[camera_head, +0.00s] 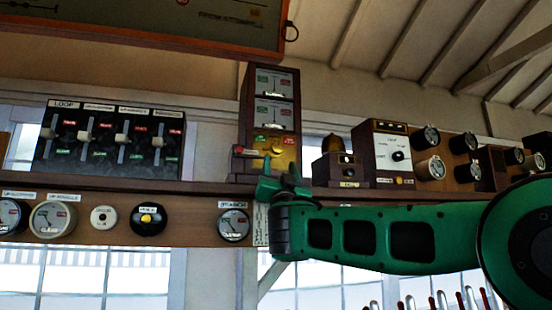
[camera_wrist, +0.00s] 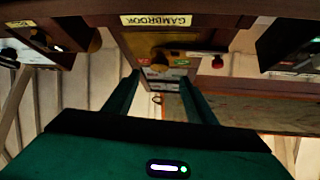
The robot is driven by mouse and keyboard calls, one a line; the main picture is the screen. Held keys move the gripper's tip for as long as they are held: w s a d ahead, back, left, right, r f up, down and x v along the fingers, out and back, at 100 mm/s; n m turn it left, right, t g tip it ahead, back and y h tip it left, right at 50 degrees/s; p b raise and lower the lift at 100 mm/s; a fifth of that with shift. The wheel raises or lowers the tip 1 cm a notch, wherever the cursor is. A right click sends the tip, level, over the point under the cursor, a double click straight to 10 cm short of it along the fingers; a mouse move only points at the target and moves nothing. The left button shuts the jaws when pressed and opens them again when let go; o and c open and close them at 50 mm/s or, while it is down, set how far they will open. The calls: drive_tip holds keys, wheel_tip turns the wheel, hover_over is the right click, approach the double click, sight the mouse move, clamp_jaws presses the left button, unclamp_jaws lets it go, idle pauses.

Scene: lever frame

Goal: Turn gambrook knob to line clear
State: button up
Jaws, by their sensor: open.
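The Gambrook instrument (camera_head: 245,110) is a tall dark wooden case on the shelf, with indicator dials above a brass panel (camera_head: 289,160). The yellow Gambrook knob (camera_head: 275,151) is on that panel, with a green label to its left and a red one to its right. Its pointing direction is unclear. The wrist view is upside down and shows the name plate (camera_wrist: 170,20) and the knob (camera_wrist: 161,56). My gripper (camera_head: 284,172) is just below and in front of the panel in the head view. Its fingers stand apart with nothing between them (camera_wrist: 158,85).
A red-ended plunger (camera_head: 240,150) sticks out at the case's left. A lever block (camera_head: 110,140) stands to the left. A small box with an amber dome (camera_head: 333,170) and a white-faced instrument (camera_head: 390,155) stand close on the right. A framed board (camera_head: 150,25) hangs above.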

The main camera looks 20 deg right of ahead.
sight(278, 151)
drive_tip(key=x, duration=0.9)
drive_tip(key=shift+w+r, duration=0.15)
drive_tip(key=shift+w, duration=0.15)
drive_tip(key=shift+y, duration=0.3)
drive_tip(key=c, duration=1)
